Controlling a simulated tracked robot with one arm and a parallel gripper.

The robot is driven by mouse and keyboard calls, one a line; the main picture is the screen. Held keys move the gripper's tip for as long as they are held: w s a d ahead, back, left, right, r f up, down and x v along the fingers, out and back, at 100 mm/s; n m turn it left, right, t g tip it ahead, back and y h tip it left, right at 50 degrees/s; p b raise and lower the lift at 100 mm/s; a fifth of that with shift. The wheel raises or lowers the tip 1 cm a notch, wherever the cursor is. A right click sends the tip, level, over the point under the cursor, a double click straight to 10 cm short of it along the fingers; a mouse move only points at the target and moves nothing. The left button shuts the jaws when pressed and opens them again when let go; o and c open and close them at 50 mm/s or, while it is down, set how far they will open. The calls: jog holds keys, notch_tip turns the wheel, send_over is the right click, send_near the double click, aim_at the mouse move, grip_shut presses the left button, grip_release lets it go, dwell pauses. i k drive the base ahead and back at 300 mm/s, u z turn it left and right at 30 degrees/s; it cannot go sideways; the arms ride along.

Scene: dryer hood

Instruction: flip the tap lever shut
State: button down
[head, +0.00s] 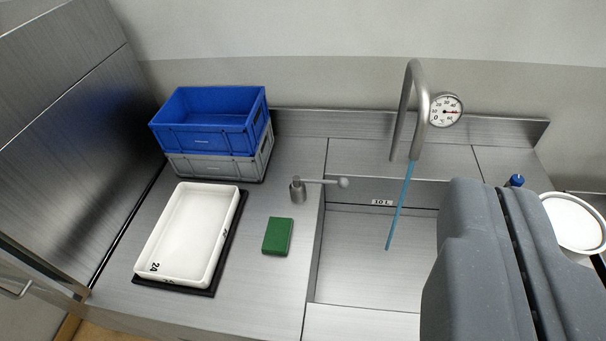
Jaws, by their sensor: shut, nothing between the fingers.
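The tap lever (325,181) is a thin metal bar with a pale ball end (344,183). It sticks out to the right from a short metal post (298,191) on the steel counter, left of the sink. The curved metal tap spout (410,95) stands behind the sink (360,250). A blue stream of water (401,205) runs from it into the sink. My gripper (503,188), large and dark grey, is at the lower right, shut and empty. It is well to the right of the lever, apart from it, and hides the right part of the sink.
A round gauge (446,110) is beside the spout. A blue crate (210,120) sits on a grey crate (222,166) at the back left. A white tray (190,235) and a green block (277,236) lie left of the sink. A white round container (574,222) is at right.

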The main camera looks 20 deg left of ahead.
aim_at(343, 183)
jog(key=u, duration=0.4)
jog(key=i, duration=1)
jog(key=z, duration=0.05)
